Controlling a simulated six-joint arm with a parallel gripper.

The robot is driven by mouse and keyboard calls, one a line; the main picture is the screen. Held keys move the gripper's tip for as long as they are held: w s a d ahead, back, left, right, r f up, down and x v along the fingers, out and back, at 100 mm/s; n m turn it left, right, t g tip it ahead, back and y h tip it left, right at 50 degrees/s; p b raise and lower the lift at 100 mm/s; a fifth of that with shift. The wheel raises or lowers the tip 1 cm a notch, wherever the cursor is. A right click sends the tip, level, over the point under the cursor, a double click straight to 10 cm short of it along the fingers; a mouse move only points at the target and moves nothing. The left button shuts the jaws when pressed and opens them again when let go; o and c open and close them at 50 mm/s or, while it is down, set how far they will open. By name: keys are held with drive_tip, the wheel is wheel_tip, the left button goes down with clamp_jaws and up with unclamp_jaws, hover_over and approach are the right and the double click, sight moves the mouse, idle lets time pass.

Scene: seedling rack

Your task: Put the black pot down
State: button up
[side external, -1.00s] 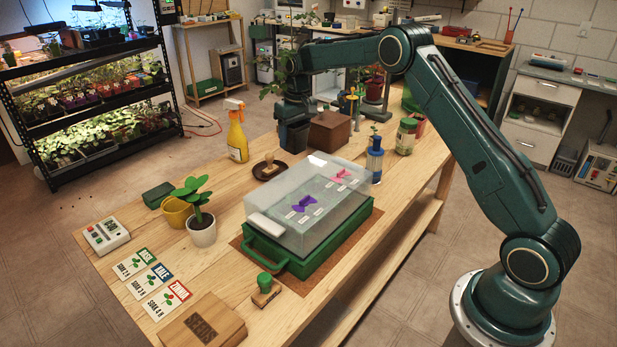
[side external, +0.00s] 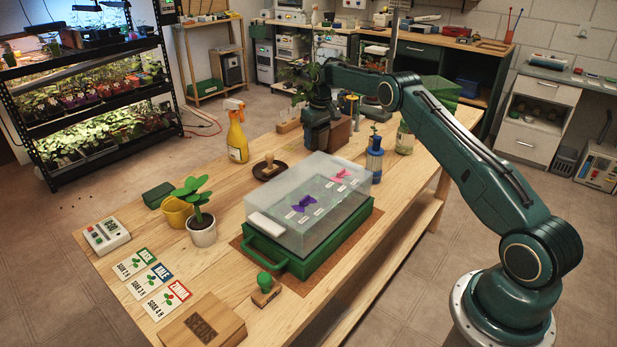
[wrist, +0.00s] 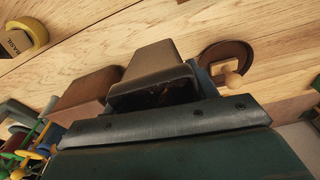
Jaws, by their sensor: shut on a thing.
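My gripper (side external: 318,110) is at the far part of the wooden bench, pointing down and shut on the black pot (side external: 316,136). In the side view the pot hangs below it, in front of the brown box. In the wrist view the pot (wrist: 155,75) looks dark brown and tapered, beyond the jaws (wrist: 160,120); its contents are mostly hidden in shadow. I cannot tell whether its base touches the bench.
The brown box (side external: 341,131) is close beside the pot. A clear-lidded green case (side external: 355,228) is in front. Bare wood lies left of the pot.

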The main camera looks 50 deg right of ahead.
sight(319, 129)
drive_tip(key=shift+f, duration=3.9)
drive_tip(key=shift+f, duration=0.1)
drive_tip(key=o, duration=1.2)
drive_tip(key=shift+f, duration=0.1)
drive_tip(key=shift+c, duration=0.2)
drive_tip(key=r, duration=0.4)
drive_tip(key=s+r, duration=0.1)
drive_tip(key=r, duration=0.7)
drive_tip(key=shift+s+a+r, duration=0.15)
drive_tip(key=shift+s, duration=0.05)
